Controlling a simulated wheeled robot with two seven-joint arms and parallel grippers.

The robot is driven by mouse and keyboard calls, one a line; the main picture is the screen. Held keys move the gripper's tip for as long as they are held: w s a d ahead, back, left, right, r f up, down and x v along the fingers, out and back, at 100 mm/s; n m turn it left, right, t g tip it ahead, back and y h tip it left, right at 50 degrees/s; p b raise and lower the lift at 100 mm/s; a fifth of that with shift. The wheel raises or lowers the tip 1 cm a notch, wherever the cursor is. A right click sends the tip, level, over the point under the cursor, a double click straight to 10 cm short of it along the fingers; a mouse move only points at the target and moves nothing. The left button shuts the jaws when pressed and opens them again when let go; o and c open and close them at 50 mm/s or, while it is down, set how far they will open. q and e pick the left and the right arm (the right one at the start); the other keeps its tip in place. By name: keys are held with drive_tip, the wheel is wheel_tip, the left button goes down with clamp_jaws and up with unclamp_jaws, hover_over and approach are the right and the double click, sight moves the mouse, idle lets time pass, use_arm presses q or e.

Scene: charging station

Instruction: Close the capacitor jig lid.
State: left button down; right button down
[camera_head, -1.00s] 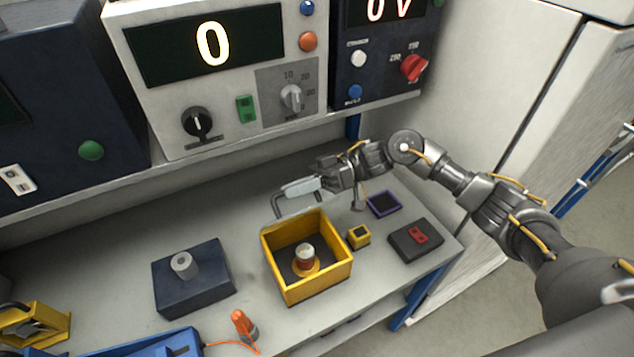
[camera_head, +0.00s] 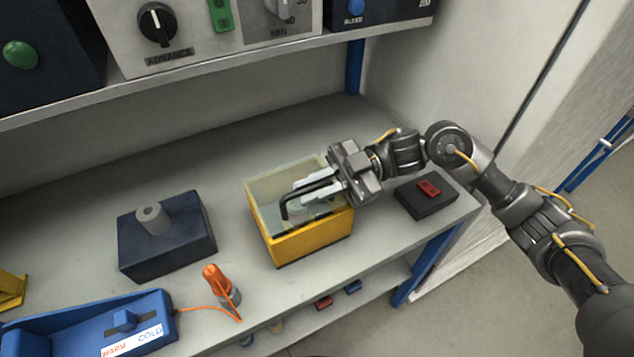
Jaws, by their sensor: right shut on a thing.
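The yellow capacitor jig (camera_head: 312,242) stands on the bench. Its see-through lid (camera_head: 275,185) lies over the box opening, flat or nearly so; I cannot tell whether it touches the rim all round. The capacitor inside shows only faintly through the lid, partly behind my fingers. A black bar handle (camera_head: 288,203) is on the lid. My right gripper (camera_head: 316,191) reaches in from the right over the lid and is shut on the handle. My left gripper is not in view.
A dark block with a grey cylinder (camera_head: 154,218) stands left of the jig. An orange-handled tool (camera_head: 218,280) with a cord and a blue unit (camera_head: 125,320) are in front. A black box with a red switch (camera_head: 428,190) is at right. A shelf (camera_head: 230,58) overhangs behind.

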drive_tip(key=shift+s+d+f+b, duration=0.1)
drive_tip(key=shift+f+b, duration=0.1)
drive_tip(key=shift+f, duration=0.15)
drive_tip(key=shift+s+f+b, duration=0.1)
drive_tip(key=shift+f+b, duration=0.05)
drive_tip(key=shift+f, duration=0.2)
drive_tip(key=shift+s+d+f, duration=0.1)
drive_tip(key=shift+f, duration=0.15)
drive_tip(key=shift+f+b, duration=0.15)
drive_tip(key=shift+b, duration=0.15)
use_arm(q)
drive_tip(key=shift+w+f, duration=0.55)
use_arm(e)
drive_tip(key=c, duration=1.9)
unclamp_jaws()
drive_tip(key=shift+f, duration=0.1)
drive_tip(key=o, duration=0.4)
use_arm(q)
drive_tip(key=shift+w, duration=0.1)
